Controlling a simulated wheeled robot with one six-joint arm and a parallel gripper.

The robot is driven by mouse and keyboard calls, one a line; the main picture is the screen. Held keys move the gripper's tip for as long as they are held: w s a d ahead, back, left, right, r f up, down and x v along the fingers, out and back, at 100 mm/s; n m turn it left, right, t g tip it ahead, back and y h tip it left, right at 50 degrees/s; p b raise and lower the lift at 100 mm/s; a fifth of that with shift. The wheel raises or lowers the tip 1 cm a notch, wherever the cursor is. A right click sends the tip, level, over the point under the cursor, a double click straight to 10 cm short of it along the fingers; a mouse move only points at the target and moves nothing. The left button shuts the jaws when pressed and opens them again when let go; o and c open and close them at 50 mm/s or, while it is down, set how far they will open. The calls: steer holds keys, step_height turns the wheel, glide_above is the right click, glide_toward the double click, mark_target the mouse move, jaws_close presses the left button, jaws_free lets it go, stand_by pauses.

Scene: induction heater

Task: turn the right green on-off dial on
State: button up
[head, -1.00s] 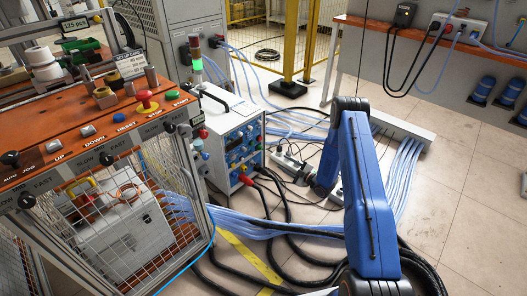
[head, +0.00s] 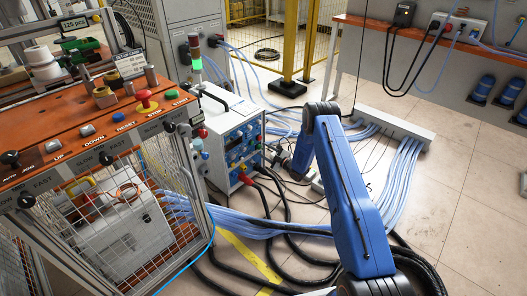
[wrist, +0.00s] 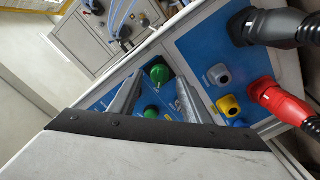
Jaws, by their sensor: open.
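The induction heater box (head: 212,150) stands on the floor with its blue control panel (head: 242,142) facing my arm in the head view. In the wrist view, tilted, the panel shows two green dials, an upper one (wrist: 160,73) and a lower one (wrist: 151,112). I cannot tell for sure from their turned view which is the right one. My gripper (wrist: 158,98) is open and empty, its two metal fingers pointing at the panel on either side of the dials. Contact is not clear. In the head view the gripper end (head: 280,157) is small and dark.
A red plug (wrist: 278,98) and a black plug (wrist: 270,28) stick out of the panel beside the dials. Cables (head: 270,228) cover the floor below my arm. A button console (head: 95,135) stands left of the heater.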

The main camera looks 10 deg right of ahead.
steer(key=shift+w+a, duration=0.25)
steer(key=shift+w, duration=0.15)
steer(key=c, duration=1)
steer(key=shift+m, duration=0.3)
steer(key=shift+d+m, duration=0.15)
steer(key=shift+m, duration=8.45)
